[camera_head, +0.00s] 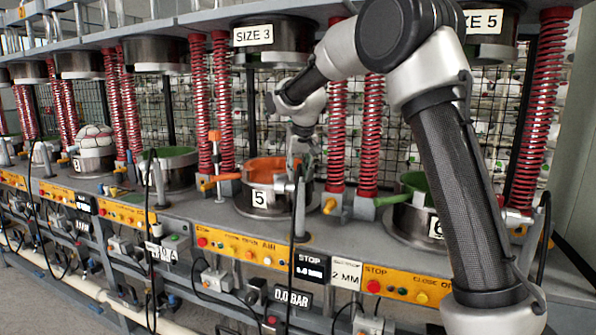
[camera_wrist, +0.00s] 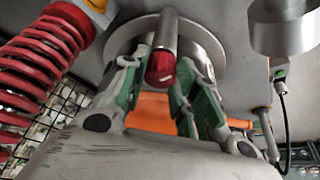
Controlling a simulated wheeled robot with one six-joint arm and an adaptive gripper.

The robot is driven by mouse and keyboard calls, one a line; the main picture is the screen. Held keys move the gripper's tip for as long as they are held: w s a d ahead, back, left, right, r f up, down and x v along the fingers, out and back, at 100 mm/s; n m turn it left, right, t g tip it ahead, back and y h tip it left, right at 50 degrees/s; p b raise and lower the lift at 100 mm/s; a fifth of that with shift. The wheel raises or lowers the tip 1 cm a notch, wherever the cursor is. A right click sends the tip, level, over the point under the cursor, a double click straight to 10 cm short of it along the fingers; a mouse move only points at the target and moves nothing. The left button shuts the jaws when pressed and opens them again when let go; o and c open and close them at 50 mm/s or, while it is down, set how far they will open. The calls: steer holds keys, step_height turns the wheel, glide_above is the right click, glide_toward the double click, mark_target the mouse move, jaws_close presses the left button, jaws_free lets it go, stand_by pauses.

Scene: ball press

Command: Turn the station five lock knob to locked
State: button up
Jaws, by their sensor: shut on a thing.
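Station five (camera_head: 259,198) has an orange-lined metal mould with a "5" plate, in the middle of the head view. My gripper (camera_head: 303,150) reaches down at the right side of this mould. In the wrist view my gripper (camera_wrist: 163,75) has its green-padded fingers on both sides of a metal cylinder with a red end, which I take for the lock knob (camera_wrist: 162,68). It is shut on this knob. Orange mould parts (camera_wrist: 155,108) show behind the fingers. The knob's locked or unlocked setting cannot be read. My fingers are too small to make out in the head view.
Red spring columns (camera_head: 337,140) stand close behind and right of my gripper. The upper "SIZE 3" press head (camera_head: 270,50) hangs above station five. A green-lined mould (camera_head: 410,185) sits to the right. A yellow button panel (camera_head: 245,245) and a black cable run in front.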

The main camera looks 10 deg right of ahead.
steer(key=o, duration=1)
steer(key=v, duration=1.2)
